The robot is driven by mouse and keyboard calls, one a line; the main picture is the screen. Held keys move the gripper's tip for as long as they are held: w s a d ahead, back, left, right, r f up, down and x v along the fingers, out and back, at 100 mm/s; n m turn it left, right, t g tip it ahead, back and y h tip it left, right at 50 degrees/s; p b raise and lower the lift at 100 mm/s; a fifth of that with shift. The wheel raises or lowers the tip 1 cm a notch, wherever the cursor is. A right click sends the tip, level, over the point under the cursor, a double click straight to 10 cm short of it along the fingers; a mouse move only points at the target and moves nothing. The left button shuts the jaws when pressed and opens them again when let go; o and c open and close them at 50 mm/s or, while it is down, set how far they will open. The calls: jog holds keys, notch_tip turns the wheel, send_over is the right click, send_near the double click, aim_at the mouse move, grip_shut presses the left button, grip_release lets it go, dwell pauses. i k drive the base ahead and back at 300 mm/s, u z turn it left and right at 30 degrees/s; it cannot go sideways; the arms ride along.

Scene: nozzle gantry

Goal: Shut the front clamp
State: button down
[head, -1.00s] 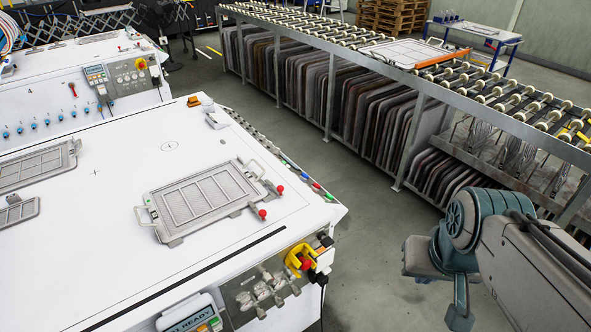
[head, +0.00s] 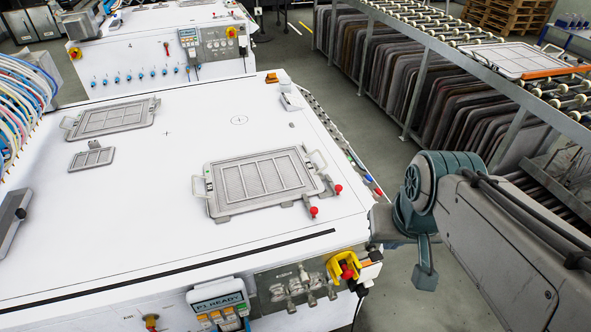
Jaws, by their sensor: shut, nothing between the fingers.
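A grey framed plate (head: 258,180) with a slatted grid and a handle at each end lies on the white table top. Two small clamps with red knobs stand at its right side. The front clamp (head: 312,211) is nearer the table's front edge, the other clamp (head: 335,188) is just behind it. The clamps are too small to tell how far each lever is turned. My gripper (head: 425,278) hangs shut and empty at the end of my arm, to the right of the table and apart from both clamps.
A yellow and red switch (head: 343,267) and a display panel (head: 218,297) are on the table's front side. Two more grey plates (head: 112,118) (head: 92,157) lie at the left. A roller rack (head: 460,60) stands at the right. Floor is clear between table and rack.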

aim_at(337, 190)
jog(key=u, duration=0.15)
jog(key=k, duration=0.55)
jog(key=z, duration=0.6)
jog(key=i, duration=1)
jog(key=u, duration=0.6)
